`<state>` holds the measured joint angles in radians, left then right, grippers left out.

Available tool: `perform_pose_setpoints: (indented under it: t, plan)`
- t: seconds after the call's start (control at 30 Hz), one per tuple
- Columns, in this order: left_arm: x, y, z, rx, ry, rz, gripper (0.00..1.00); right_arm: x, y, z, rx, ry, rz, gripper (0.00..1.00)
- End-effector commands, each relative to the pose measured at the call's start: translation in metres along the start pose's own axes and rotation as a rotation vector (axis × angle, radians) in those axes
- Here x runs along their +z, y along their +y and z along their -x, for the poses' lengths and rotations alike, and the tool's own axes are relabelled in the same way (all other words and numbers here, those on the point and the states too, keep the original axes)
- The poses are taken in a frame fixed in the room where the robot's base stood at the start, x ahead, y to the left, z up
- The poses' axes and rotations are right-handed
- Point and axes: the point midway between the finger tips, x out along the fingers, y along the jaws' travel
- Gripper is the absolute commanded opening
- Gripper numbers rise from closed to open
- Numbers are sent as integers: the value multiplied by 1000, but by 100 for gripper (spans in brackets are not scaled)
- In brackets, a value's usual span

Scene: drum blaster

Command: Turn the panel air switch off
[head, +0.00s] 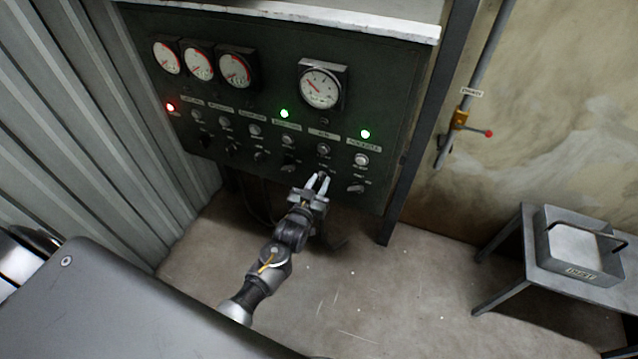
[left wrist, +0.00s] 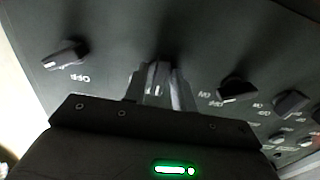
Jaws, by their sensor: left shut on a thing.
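The dark control panel (head: 270,110) stands against the wall, with a row of rotary switches along its lower edge. My left gripper (head: 319,183) is at the panel's lower part, under the column whose small label seems to read AIR (head: 323,133). Its fingers are shut on the air switch knob (left wrist: 157,78), seen between them in the left wrist view. The fingers hide most of the knob, so its setting cannot be read. The indicator above that label (head: 325,121) looks dark. My right gripper is not in view.
Neighbouring switches sit close by, to the left (head: 289,168) and right (head: 356,187). Green lamps glow at two other columns (head: 284,113), (head: 365,133), and a red lamp (head: 170,107) at far left. A grey table (head: 518,262) holding a metal box (head: 548,254) stands at right.

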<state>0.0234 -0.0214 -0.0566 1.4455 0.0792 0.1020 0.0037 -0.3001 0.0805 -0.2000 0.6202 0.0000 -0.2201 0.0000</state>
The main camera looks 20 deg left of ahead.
Motion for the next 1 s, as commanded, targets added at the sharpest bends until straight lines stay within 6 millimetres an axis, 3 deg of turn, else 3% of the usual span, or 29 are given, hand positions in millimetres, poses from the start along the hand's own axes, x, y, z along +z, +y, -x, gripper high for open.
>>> perform_pose_setpoints:
  t: [0.27, 0.3, 0.33, 0.67, 0.77, 1.0]
  plan:
    - [0, 0, 0, 0, -1, 1, 4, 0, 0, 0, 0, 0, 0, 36]
    - [0, 0, 0, 0, -1, 1, 30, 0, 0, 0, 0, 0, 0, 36]
    - [0, 0, 0, 0, -1, 1, 34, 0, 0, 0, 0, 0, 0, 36]
    - [1, 0, 3, 0, -1, 0, 35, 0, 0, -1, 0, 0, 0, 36]
    - [2, 0, 14, 0, -2, -1, 35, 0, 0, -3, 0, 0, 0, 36]
    - [3, 0, 62, 0, -2, 0, 35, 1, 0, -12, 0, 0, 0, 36]
